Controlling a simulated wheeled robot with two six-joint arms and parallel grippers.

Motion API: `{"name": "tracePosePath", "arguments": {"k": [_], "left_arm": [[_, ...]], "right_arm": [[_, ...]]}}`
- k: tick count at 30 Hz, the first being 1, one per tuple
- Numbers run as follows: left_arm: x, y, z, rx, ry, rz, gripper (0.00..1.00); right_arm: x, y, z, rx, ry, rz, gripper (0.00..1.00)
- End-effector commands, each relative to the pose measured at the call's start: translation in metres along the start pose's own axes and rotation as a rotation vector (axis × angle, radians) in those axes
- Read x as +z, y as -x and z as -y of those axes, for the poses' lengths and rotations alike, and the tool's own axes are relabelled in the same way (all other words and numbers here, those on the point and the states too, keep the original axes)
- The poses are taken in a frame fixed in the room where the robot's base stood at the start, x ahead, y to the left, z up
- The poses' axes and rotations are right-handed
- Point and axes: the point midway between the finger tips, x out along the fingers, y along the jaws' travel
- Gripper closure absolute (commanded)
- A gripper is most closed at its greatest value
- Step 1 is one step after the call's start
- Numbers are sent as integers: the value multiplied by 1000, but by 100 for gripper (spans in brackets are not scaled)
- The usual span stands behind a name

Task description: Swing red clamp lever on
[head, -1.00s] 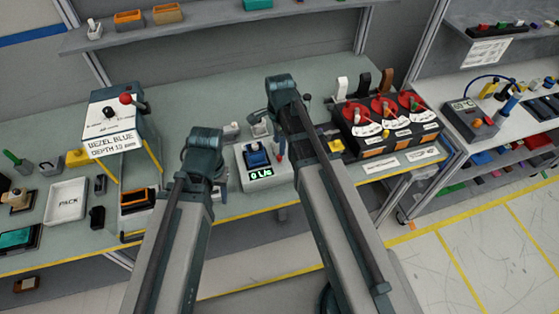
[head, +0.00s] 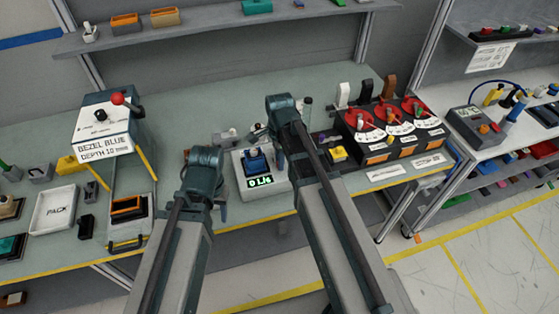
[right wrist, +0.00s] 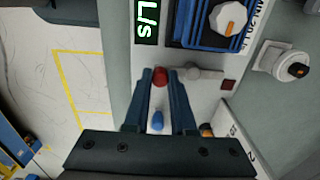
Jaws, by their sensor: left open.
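The red clamp lever's round end (right wrist: 160,76) shows in the right wrist view, between the fingertips of my right gripper (right wrist: 160,84). That gripper looks open, with one finger on each side of the red end; whether they touch it is unclear. The test station (head: 243,178) with a green "L/s" readout carries a blue block (head: 256,161); the block's ribbed top (right wrist: 201,33) with a white knob is close in the wrist view. My left gripper (head: 208,160) is left of the station, apart from it. Its fingers are mostly hidden behind the wrist.
A blue rounded part (right wrist: 157,120) lies between my right fingers, nearer the palm. Red dials (head: 400,117) stand right of the station. The bezel panel (head: 105,120) and white pack tray (head: 57,211) are at left. A shelf (head: 190,25) runs behind.

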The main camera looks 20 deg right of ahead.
Motion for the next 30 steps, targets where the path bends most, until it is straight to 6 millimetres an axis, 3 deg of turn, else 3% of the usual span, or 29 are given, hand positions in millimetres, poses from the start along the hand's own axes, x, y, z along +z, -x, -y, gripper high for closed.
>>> {"name": "tracePosePath", "arguments": {"k": [1,3,17,30], "left_arm": [[0,0,0,0,0,0,50],[0,0,0,0,0,0,50],[0,0,0,0,0,0,50],[0,0,0,0,0,0,50]], "right_arm": [[0,0,0,0,0,0,88],[0,0,0,0,0,0,100],[-2,0,0,0,40,0,100],[-18,0,4,0,381,0,100]]}}
